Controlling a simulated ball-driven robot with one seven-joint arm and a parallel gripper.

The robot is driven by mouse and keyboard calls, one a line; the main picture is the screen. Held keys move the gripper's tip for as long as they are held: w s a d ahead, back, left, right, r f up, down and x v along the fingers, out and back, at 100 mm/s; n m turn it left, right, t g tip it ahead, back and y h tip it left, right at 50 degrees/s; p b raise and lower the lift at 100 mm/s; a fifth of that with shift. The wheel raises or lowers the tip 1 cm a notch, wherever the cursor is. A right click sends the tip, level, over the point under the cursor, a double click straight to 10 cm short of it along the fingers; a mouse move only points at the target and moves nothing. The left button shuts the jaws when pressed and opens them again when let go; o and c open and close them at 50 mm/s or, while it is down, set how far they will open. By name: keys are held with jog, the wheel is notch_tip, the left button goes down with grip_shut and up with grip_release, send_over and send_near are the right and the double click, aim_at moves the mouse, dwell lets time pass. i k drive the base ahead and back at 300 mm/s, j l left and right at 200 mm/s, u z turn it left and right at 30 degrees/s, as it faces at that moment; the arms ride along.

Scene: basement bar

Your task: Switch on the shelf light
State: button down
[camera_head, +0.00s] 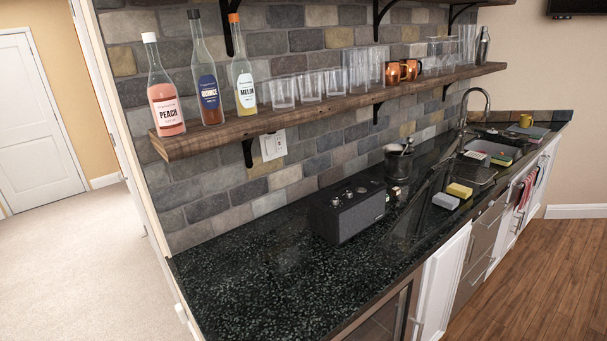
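A white wall plate (273,145) is fixed to the stone-tile wall just below the lower wooden shelf (330,106). It looks like a switch or socket plate; its small details are too fine to tell. The shelf runs along the wall on black brackets. No lit lamp stands out at the shelf, and I cannot tell which fixture is the shelf light. My gripper is not in view.
Bottles labelled Peach (164,106), Quince (208,99) and Melon (244,92) stand at the shelf's near end, with several glasses beyond. A black speaker-like box (347,211) sits on the dark counter (240,280). The near counter is clear. Open carpet (85,260) lies left.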

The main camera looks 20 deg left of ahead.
aim_at(271, 150)
jog(key=i+l+u, duration=0.15)
jog(key=i, duration=0.35)
jog(key=i+l+u, duration=0.1)
jog(key=i, duration=0.4)
jog(key=i+l+u, duration=0.15)
jog(key=i, duration=0.35)
jog(key=i+l+u, duration=0.15)
jog(key=i+l, duration=0.25)
jog(key=i+l+u, duration=0.15)
jog(key=i+l, duration=0.2)
jog(key=i, duration=0.2)
